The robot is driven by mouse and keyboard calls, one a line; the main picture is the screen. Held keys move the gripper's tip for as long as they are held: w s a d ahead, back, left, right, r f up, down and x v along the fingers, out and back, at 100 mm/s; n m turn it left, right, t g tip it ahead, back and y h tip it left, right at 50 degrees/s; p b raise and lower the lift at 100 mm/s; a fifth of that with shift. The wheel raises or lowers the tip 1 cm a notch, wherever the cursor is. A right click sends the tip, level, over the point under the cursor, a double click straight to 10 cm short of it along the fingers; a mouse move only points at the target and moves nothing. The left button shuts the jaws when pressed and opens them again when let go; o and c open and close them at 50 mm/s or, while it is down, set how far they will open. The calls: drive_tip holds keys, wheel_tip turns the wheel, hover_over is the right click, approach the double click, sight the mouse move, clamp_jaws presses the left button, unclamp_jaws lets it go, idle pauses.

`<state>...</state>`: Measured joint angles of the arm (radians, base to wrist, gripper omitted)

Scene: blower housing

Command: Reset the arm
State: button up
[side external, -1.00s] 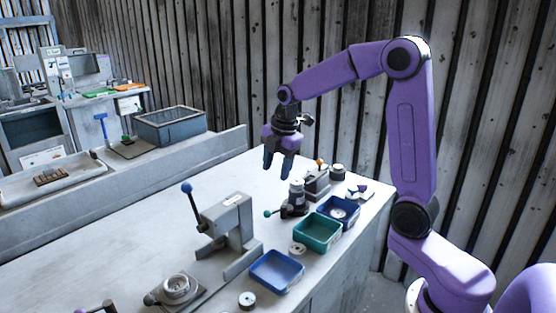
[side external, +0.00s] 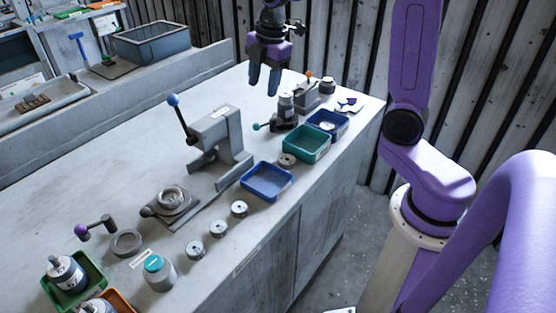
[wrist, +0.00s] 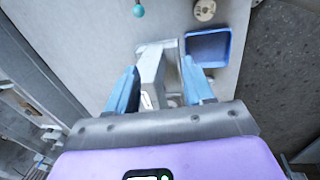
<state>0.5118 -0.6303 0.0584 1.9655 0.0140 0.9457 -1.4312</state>
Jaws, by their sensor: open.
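My gripper (side external: 264,80) hangs pointing down above the back part of the bench in the side view, its two fingers apart with nothing between them. It is in the air, to the upper left of a small fixture (side external: 286,108) with a teal knob. In the wrist view my gripper (wrist: 162,92) shows two blue fingers spread apart. Between and beyond them lies the grey lever press (wrist: 152,72), apart from the fingers. My purple arm stands at the right of the side view.
The lever press (side external: 218,140) with its blue knob stands mid-bench. A blue tray (side external: 268,182), a green tray (side external: 306,144) and another blue tray (side external: 328,122) line the right edge. Several round parts and bins lie at the front.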

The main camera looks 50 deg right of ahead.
drive_tip(key=s+a+f+m+g, duration=0.1)
drive_tip(key=s+a, duration=0.3)
drive_tip(key=s, duration=0.3)
drive_tip(key=s+a+f+m, duration=0.1)
drive_tip(key=s+a, duration=0.3)
drive_tip(key=s, duration=0.3)
drive_tip(key=s+f+m, duration=0.3)
drive_tip(key=s, duration=1.1)
drive_tip(key=shift+d+g, duration=0.15)
drive_tip(key=shift+g, duration=0.25)
drive_tip(key=shift+r, duration=0.1)
